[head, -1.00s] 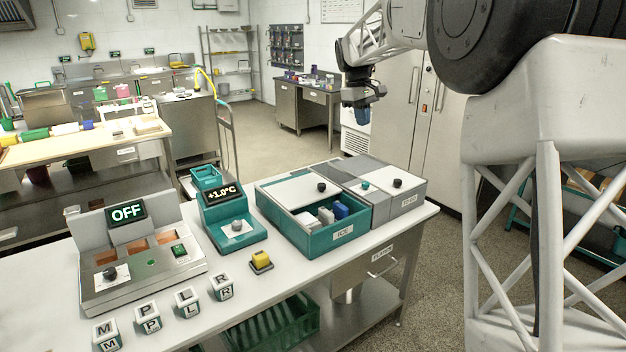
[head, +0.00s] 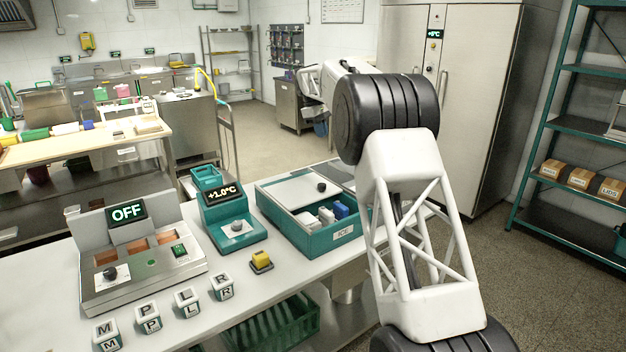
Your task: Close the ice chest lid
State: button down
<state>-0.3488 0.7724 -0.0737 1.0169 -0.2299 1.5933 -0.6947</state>
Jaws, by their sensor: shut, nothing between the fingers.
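The ice chest (head: 318,243) is a teal box labelled ICE on the steel table. Its white lid (head: 298,193) with a black knob (head: 321,187) covers the back part only. The front part is open and shows white and blue packs (head: 341,211) inside. My arm stands in front of the chest's right side and hides its right edge. My gripper is not visible; my own arm probably covers it.
A teal unit reading +1.0°C (head: 232,215) stands left of the chest. A grey machine reading OFF (head: 140,262) and lettered cubes (head: 187,301) are further left. A tall cabinet (head: 475,100) stands behind my arm.

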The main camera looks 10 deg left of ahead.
jog(key=w+a+f+n, duration=0.1)
jog(key=w+a+f, duration=0.2)
jog(key=a+f, duration=0.2)
jog(key=w+a+f+n+h, duration=0.1)
jog(key=w+a+f, duration=0.2)
jog(key=a+f, duration=0.3)
jog(key=shift+w+f, duration=0.2)
jog(key=shift+f, duration=0.1)
send_near(318, 191)
jog(key=f, duration=0.1)
jog(key=w+a+f, duration=0.1)
jog(key=f, duration=0.1)
jog(key=a+f, duration=0.1)
jog(key=shift+w+a+f, duration=0.2)
jog(key=shift+w+f, duration=0.05)
jog(key=shift+w, duration=0.05)
jog(key=shift+s+d+r, duration=0.15)
jog(key=shift+d+r, duration=0.05)
jog(key=shift+d, duration=0.35)
jog(key=shift+s+d+f, duration=0.1)
jog(key=shift+s+d, duration=0.1)
jog(key=shift+d, duration=0.45)
jog(key=shift+s+d+f, duration=0.1)
jog(key=shift+s+d, duration=0.1)
jog(key=shift+d, duration=0.4)
jog(key=shift+s+d, duration=0.15)
